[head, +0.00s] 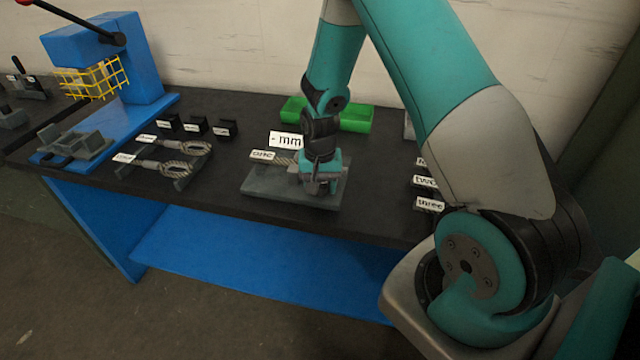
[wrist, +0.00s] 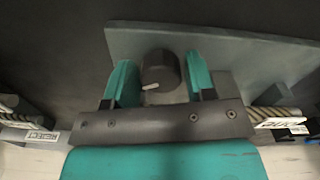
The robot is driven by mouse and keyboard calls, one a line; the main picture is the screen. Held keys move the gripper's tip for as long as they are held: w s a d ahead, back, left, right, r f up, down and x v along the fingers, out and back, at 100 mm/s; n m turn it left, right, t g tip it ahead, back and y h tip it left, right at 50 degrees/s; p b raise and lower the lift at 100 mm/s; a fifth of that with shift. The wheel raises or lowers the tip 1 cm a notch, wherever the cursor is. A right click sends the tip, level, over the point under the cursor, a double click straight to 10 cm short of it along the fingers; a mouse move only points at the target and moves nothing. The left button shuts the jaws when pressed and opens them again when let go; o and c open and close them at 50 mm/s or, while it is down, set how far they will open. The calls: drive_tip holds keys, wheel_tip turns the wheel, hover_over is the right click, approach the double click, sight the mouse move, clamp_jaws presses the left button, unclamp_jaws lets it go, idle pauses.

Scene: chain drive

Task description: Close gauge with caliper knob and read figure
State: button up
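The gauge is a grey plate (head: 270,193) on the dark bench, with a label at its left end and a sign (head: 287,140) behind it that reads "- mm", with no figure. In the wrist view the plate (wrist: 135,38) lies under my gripper. The caliper knob (wrist: 158,70) is a black round knob with a white pointer mark pointing to the lower left. My gripper (head: 321,188) points down over the plate and hides the knob in the head view. Its teal fingers stand on both sides of the knob, with a narrow gap visible on each side.
Rope pieces (head: 184,170) with labels lie on a rack to the left, and black labelled blocks (head: 196,126) stand behind them. A green tray (head: 357,118) is at the back. A blue press (head: 105,60) with a yellow guard stands far left. Labelled pieces (head: 428,183) sit at right.

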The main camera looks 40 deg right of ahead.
drive_tip(key=c, duration=0.5)
drive_tip(key=shift+c, duration=0.2)
drive_tip(key=shift+m, duration=0.3)
drive_tip(key=m+b, duration=0.1)
drive_tip(key=m, duration=1)
drive_tip(key=shift+w+b, duration=0.2)
drive_tip(key=shift+b, duration=0.2)
drive_tip(key=shift+m, duration=0.3)
drive_tip(key=o, duration=0.9)
drive_tip(key=shift+a, duration=0.1)
drive_tip(key=shift+o, duration=0.2)
